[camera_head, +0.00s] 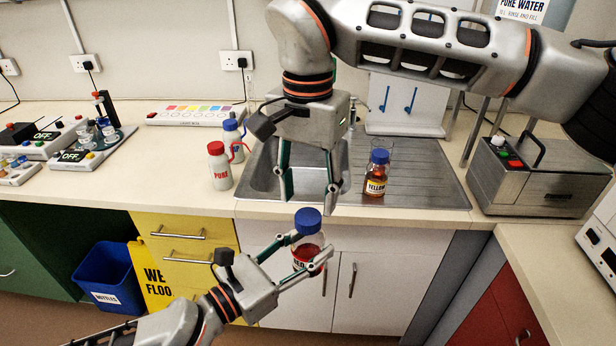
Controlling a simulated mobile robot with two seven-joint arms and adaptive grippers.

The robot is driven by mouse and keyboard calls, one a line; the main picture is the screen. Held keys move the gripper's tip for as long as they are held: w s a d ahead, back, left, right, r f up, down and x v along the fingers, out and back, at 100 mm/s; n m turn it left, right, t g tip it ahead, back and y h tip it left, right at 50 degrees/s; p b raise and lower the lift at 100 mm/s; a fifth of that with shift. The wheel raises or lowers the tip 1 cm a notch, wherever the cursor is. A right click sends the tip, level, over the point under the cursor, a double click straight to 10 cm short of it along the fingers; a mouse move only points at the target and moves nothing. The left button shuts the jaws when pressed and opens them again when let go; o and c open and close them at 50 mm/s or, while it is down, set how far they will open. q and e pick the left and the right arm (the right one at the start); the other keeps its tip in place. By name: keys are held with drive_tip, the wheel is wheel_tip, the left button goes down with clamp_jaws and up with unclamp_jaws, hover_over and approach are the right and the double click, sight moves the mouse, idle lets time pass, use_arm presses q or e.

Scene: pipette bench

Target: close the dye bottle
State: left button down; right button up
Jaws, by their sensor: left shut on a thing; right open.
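A clear bottle of red dye (305,251) with a partly hidden label is held upright in front of the bench edge. A blue cap (308,221) sits on its mouth; I cannot tell how tight it is. My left gripper (304,258) is shut on the bottle's body, with a finger on either side. My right gripper (309,203) is open and empty, pointing down just above the cap, with its fingertips apart.
A red-capped wash bottle (219,168) and a blue-capped one (233,142) stand left of the sink. A grey machine (530,185) is at the right.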

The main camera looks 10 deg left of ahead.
sight(308, 216)
drive_tip(key=shift+f, duration=2.45)
